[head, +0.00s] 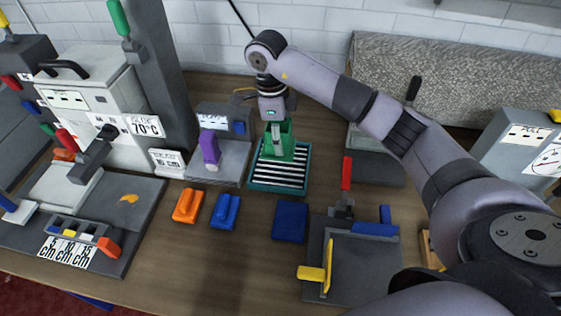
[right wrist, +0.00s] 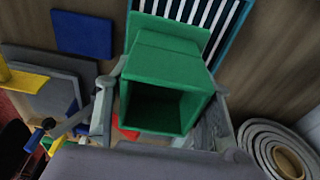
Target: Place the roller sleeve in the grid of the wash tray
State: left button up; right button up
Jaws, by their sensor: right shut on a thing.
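The green, hollow, square-mouthed roller sleeve (head: 284,147) stands nearly upright at the back of the wash tray in the head view. My right gripper (head: 277,127) is shut on its upper part from above. In the right wrist view the sleeve (right wrist: 165,75) sits between the two fingers (right wrist: 163,90), its open end facing the camera. The wash tray (head: 276,189) is teal with a grid of white slats; part of it shows in the right wrist view (right wrist: 236,32). I cannot tell whether the sleeve's lower end touches the grid. My left gripper is not in view.
Left of the tray is a grey stand with a purple part (head: 210,148). In front lie an orange block (head: 188,206), a blue block (head: 225,211) and a dark blue pad (head: 291,222). A grey fixture with a red handle (head: 347,172) stands to the right.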

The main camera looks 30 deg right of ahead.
notch_tip(320, 180, down, 5)
jog(key=shift+d+f+p, duration=0.1)
jog(key=shift+f+p, duration=0.05)
jog(key=shift+p, duration=0.4)
notch_tip(320, 180, down, 4)
jog(key=shift+f+p, duration=0.2)
jog(key=shift+p, duration=0.35)
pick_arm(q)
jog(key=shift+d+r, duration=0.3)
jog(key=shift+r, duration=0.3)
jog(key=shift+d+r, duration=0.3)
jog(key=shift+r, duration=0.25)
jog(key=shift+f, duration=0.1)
pick_arm(e)
jog(key=shift+f, duration=0.1)
jog(key=o, duration=0.9)
jog(key=shift+f, duration=0.1)
jog(key=o, duration=0.5)
